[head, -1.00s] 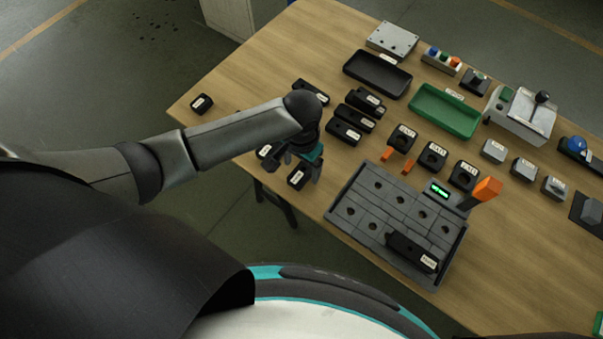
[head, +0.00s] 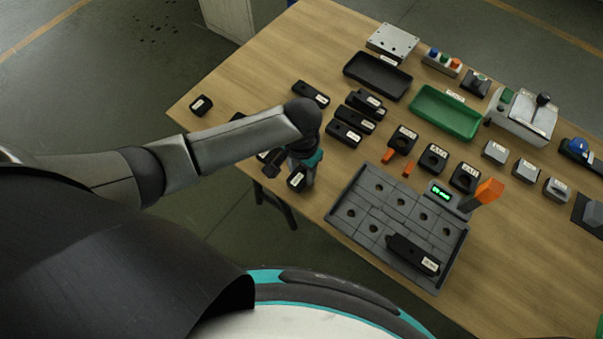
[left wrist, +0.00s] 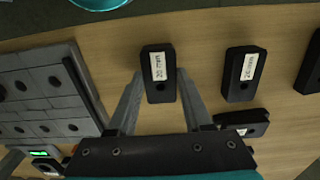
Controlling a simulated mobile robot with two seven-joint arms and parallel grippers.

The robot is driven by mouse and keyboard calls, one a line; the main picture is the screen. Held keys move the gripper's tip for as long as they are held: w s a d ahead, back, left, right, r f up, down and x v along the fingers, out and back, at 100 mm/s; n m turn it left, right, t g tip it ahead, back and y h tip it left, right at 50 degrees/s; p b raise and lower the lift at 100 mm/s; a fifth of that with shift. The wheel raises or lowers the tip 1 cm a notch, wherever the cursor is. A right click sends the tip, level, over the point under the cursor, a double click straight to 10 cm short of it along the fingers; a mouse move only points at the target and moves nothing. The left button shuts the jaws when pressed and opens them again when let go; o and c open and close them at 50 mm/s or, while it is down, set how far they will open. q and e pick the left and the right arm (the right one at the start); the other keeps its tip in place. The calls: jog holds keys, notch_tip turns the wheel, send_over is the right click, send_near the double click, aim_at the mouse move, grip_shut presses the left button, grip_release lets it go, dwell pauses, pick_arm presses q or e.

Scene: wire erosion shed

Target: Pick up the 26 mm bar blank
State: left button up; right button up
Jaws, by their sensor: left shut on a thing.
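The bar blank (left wrist: 158,85) is a dark block with a white label, standing between my left gripper's fingers in the left wrist view. Its label is small and I cannot surely tell whether it reads 20 or 26 mm. My left gripper (left wrist: 157,88) is shut on it, one finger along each side. In the head view the blank (head: 297,180) shows at the table's near left edge, just below my left gripper (head: 299,168). The wrist hides part of the gripper there. I cannot tell whether the blank is clear of the table. My right gripper is not in view.
Another labelled dark block (left wrist: 245,80) stands close beside, with a further one (left wrist: 241,122) behind it. A grey grid plate (head: 358,226) lies to the right in the head view. A black tray (head: 377,76) and green tray (head: 444,112) stand farther back.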

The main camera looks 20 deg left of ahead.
pick_arm(q)
grip_shut()
dwell(0.6)
